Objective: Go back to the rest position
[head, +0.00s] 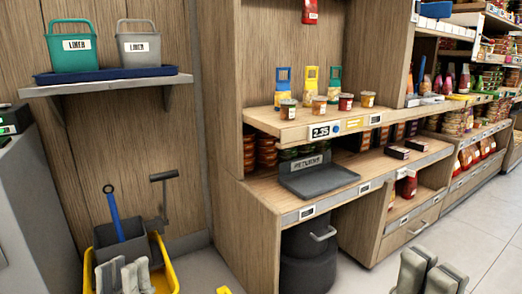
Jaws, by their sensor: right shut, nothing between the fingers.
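My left gripper (124,275) shows at the bottom left, its pale grey fingers pointing up in front of the yellow mop bucket (166,275). Its fingers are close together, and I cannot tell whether they are fully shut. I see nothing held in it. My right gripper (430,275) is at the bottom right, over the light tiled floor (480,235). It is shut and empty. The lower parts of both grippers are cut off by the frame edge.
A wooden shelf unit (262,200) holds jars, pouches and a dark returns tray (318,180). A black bin (306,255) stands beneath. A wall shelf (105,84) holds a green bucket (73,50) and a grey bucket (139,48). Floor at right is clear.

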